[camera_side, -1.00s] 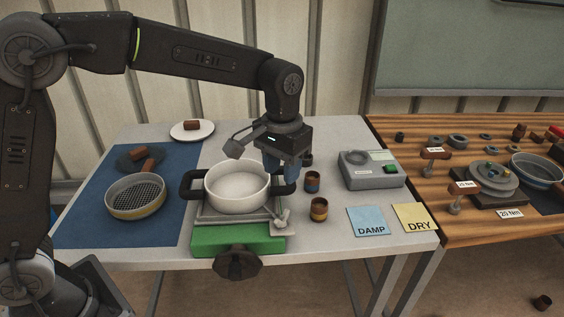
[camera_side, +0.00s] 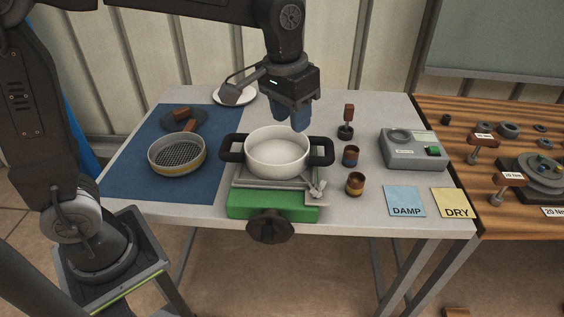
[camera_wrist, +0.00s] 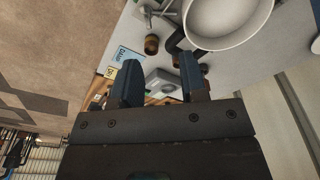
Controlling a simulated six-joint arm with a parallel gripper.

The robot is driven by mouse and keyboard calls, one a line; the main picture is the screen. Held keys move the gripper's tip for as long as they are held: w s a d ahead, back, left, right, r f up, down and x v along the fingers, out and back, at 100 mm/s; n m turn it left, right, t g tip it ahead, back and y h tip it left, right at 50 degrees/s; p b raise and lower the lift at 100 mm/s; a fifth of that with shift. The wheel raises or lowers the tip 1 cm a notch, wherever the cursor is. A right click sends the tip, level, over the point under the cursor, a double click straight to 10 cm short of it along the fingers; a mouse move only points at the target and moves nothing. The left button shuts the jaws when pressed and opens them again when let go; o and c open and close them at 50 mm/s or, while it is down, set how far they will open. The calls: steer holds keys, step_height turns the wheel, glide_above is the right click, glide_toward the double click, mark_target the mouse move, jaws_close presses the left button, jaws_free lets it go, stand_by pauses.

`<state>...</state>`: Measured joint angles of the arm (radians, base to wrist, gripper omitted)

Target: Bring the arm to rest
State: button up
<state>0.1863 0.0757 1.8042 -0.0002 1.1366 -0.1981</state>
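My gripper (camera_side: 297,122) hangs in the air above and behind the white pot (camera_side: 277,152), pointing down. In the wrist view its two blue fingers (camera_wrist: 160,82) stand apart with nothing held between them. The pot, with two dark handles, sits on the plate of a green press (camera_side: 274,205) with a dark front knob (camera_side: 270,227). A brown-handled tool (camera_side: 348,120) stands upright to the right of the gripper, apart from it.
A sieve (camera_side: 177,155) lies on the blue mat (camera_side: 135,180). Two brown cups (camera_side: 351,156) stand right of the pot. A grey device (camera_side: 412,152), the DAMP card (camera_side: 404,201) and the DRY card (camera_side: 456,203) lie further right. A white plate (camera_side: 246,97) is behind the gripper.

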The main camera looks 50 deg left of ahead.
steer(key=s+a+t, duration=0.2)
steer(key=s+a, duration=0.1)
steer(key=s, duration=0.5)
steer(key=s+a+t, duration=0.2)
steer(key=s+a, duration=0.2)
steer(key=s, duration=0.5)
steer(key=shift+f, duration=0.2)
steer(key=shift+w, duration=0.1)
